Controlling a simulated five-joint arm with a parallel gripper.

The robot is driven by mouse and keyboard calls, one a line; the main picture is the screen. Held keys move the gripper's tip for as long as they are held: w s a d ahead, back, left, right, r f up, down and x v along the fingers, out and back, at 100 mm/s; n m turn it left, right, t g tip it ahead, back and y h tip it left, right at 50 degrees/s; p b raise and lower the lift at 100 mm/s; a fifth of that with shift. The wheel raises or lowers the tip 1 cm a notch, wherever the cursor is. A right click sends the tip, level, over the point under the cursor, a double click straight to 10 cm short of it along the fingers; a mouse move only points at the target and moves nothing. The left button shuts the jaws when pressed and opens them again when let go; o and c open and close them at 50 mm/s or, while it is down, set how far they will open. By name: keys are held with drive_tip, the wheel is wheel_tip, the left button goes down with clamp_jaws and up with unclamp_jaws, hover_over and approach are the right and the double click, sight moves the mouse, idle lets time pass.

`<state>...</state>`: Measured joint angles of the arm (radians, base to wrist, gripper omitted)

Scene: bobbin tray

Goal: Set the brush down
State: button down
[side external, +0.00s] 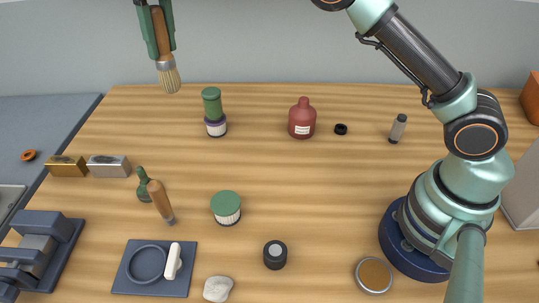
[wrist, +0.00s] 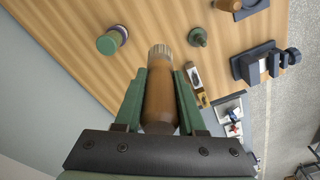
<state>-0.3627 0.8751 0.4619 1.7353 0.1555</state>
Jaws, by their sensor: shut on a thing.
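The brush has a brown wooden handle and pale bristles. It hangs in the upper left of the side view (side external: 168,76), bristles down and slightly tilted, well above the table. My gripper (side external: 163,50) has its green fingers shut on the brush's handle. In the wrist view the brush (wrist: 160,105) lies between the fingers of my gripper (wrist: 159,74), with its bristle end pointing away over the table. The bristles touch nothing in the side view.
A dark tray (side external: 190,252) lies in front. Bare wood shows at the table's centre.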

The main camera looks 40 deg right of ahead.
drive_tip(key=s+d+f+m, duration=0.15)
drive_tip(key=s+d, duration=0.45)
drive_tip(key=s, duration=0.6)
wheel_tip(320, 180, down, 19)
drive_tip(key=shift+d+f+m, duration=0.15)
drive_tip(key=shift+m, duration=0.3)
drive_tip(key=shift+f, duration=0.15)
drive_tip(key=c, duration=0.5)
unclamp_jaws()
